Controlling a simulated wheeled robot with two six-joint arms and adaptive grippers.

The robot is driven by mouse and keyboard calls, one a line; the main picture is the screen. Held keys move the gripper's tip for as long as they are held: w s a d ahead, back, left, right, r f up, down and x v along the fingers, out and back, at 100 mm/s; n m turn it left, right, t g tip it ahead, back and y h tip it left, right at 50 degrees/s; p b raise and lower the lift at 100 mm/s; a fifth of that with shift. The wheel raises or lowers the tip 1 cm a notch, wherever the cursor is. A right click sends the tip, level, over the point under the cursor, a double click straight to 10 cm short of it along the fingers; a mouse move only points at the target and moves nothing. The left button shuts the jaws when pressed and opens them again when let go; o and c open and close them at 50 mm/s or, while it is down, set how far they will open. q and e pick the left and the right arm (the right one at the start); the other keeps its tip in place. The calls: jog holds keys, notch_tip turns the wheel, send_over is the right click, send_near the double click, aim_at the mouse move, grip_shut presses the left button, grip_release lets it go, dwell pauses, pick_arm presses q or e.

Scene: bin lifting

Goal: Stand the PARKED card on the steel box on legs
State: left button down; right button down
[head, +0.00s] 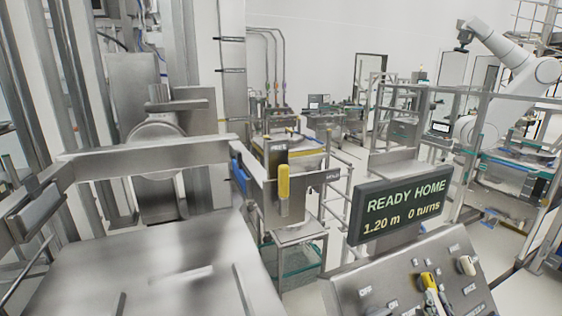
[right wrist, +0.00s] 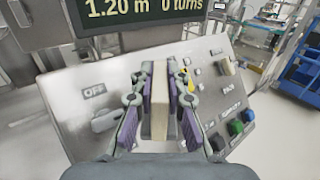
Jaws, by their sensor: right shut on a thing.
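My right gripper (right wrist: 160,105) is shut on a pale slab (right wrist: 188,125), held between its purple-padded fingers above the sloped control panel. No lettering shows on the slab, so I cannot tell if it is the PARKED card. A steel box (head: 267,200) with a yellow handle stands on legs beyond the big steel bin, left of the display. No PARKED lettering is readable anywhere. My left gripper is not in view.
The control panel (head: 348,287) has levers, a cream knob (head: 466,265) and coloured buttons, and fills the lower right. A display (head: 402,207) reading READY HOME stands behind it. A large steel surface (head: 110,265) fills the lower left. Pale floor lies at the far right.

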jog(key=shift+s+a+f+n+g+y, duration=0.5)
jog(key=shift+s+a+n+y, duration=0.55)
jog(key=shift+a+n+y, duration=1.7)
jog(key=shift+s+a+f+n+g+y, duration=0.5)
jog(key=shift+s+a+n+y, duration=0.7)
jog(key=shift+a+y, duration=2.85)
notch_tip(320, 180, down, 7)
jog(key=h+b, duration=0.1)
jog(key=b, duration=0.6)
jog(key=shift+w+a, duration=0.15)
jog(key=shift+a, duration=0.3)
